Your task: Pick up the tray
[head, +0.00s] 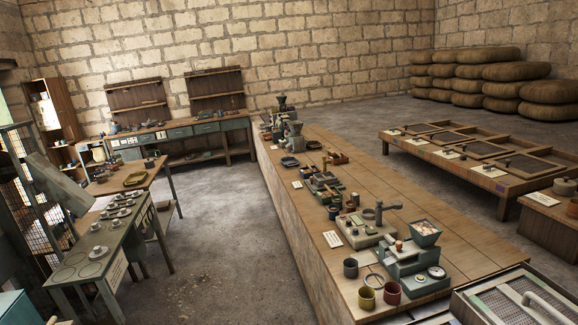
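Several tray-like things show, and I cannot tell which one is the task's tray. A shallow yellow tray (135,179) lies on the wooden table (160,172) at the left. A small dark tray (290,162) sits on the long wooden counter (440,235), towards its far end. Greenish trays or boxes (325,185) with small items stand nearer along the counter's left side. All of these are some distance off. My gripper is not in view.
A green bench (75,268) with cups stands at the left. A scale-like machine (416,265) and mugs (366,297) are on the counter's near end. A low table (505,180) with framed screens is at the right. Grey floor (220,220) lies open between bench and counter.

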